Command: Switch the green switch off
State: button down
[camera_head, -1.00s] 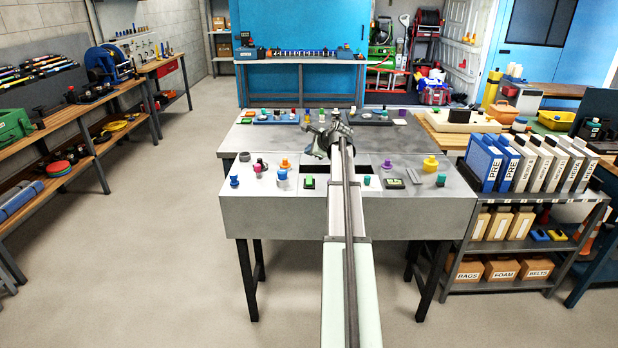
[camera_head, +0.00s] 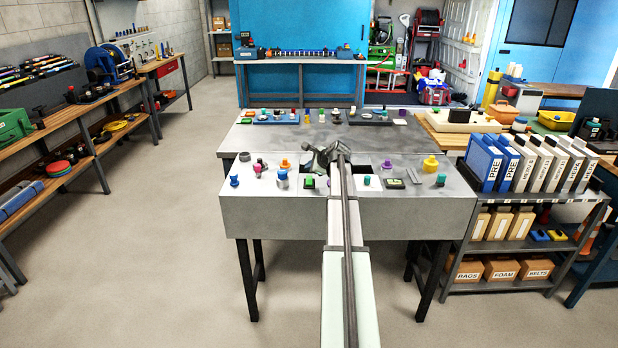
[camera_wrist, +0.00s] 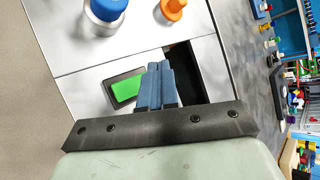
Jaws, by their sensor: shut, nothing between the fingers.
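The green switch (camera_wrist: 125,91) is a bright green rocker in a dark frame on the pale panel, seen in the wrist view just left of my fingertips. In the head view the green switch (camera_head: 309,182) is small, on the front panel just left of my arm. My gripper (camera_wrist: 159,66) is shut and empty, its blue-grey fingers together. In the picture its fingers lie close to the right of the switch frame; I cannot tell whether they touch it. In the head view my gripper (camera_head: 321,157) is over the panel, partly hidden by my arm.
A blue-topped knob (camera_wrist: 105,10) and an orange knob (camera_wrist: 173,9) stand beyond the switch. A dark rectangular opening (camera_wrist: 184,65) lies right of the fingers. A yellow knob (camera_head: 430,164) and a teal knob (camera_head: 441,179) stand on the right of the panel.

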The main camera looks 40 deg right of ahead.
aim_at(310, 180)
jog(key=shift+w+d+f, duration=0.1)
jog(key=shift+f, duration=0.5)
jog(key=shift+f, duration=0.15)
dwell(1.7)
jog(key=shift+f, duration=0.25)
jog(key=shift+w+f, duration=0.1)
jog(key=shift+f, duration=0.3)
dwell(0.7)
jog(key=shift+r, duration=0.15)
dwell(0.3)
jog(key=shift+r, duration=0.65)
jog(key=shift+r, duration=0.1)
jog(key=shift+s+a+r, duration=0.1)
jog(key=shift+s+r, duration=0.05)
jog(key=shift+r, duration=0.65)
jog(key=shift+s+a+r, duration=0.1)
jog(key=shift+r, duration=0.7)
jog(key=shift+s+a+r, duration=0.1)
jog(key=shift+s+r, duration=0.05)
jog(key=shift+r, duration=0.65)
